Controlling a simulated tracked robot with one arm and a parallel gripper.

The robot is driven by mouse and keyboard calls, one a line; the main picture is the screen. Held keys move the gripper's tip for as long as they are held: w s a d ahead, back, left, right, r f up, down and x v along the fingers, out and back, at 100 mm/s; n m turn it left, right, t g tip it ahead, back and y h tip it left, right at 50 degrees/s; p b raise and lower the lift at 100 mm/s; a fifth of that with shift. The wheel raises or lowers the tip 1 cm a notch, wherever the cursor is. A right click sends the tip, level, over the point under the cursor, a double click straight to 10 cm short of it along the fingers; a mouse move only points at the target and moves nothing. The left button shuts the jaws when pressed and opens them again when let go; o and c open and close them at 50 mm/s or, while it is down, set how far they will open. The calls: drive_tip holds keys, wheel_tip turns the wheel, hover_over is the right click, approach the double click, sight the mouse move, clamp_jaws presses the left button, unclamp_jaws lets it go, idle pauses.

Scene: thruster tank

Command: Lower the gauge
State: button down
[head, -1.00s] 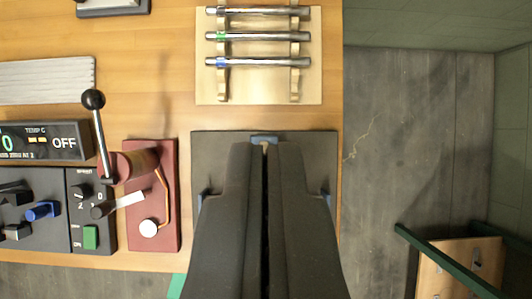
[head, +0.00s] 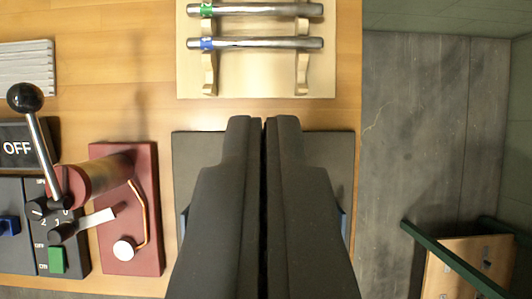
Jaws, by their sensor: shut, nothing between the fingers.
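A small white round disc (head: 124,250), perhaps the gauge's face, sits on a dark red base plate (head: 148,262) at the left. A copper pipe (head: 141,205) runs from it to a red cylinder (head: 100,180). A lever with a black ball (head: 25,97) stands beside the cylinder. My gripper (head: 264,122) is shut and empty, right of the red base. It is over a dark grey plate (head: 190,150), mostly hidden by my fingers.
A pale wooden rack (head: 255,82) holds metal rods with green and blue bands at the top. A control box (head: 72,252) with a green button and a display reading OFF (head: 17,148) are at left. The table's right edge drops to dark floor with a green-railed wooden item (head: 470,265).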

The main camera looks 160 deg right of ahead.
drive_tip(key=shift+s+d+f, duration=0.1)
drive_tip(key=shift+s+d, duration=0.15)
drive_tip(key=shift+s, duration=0.4)
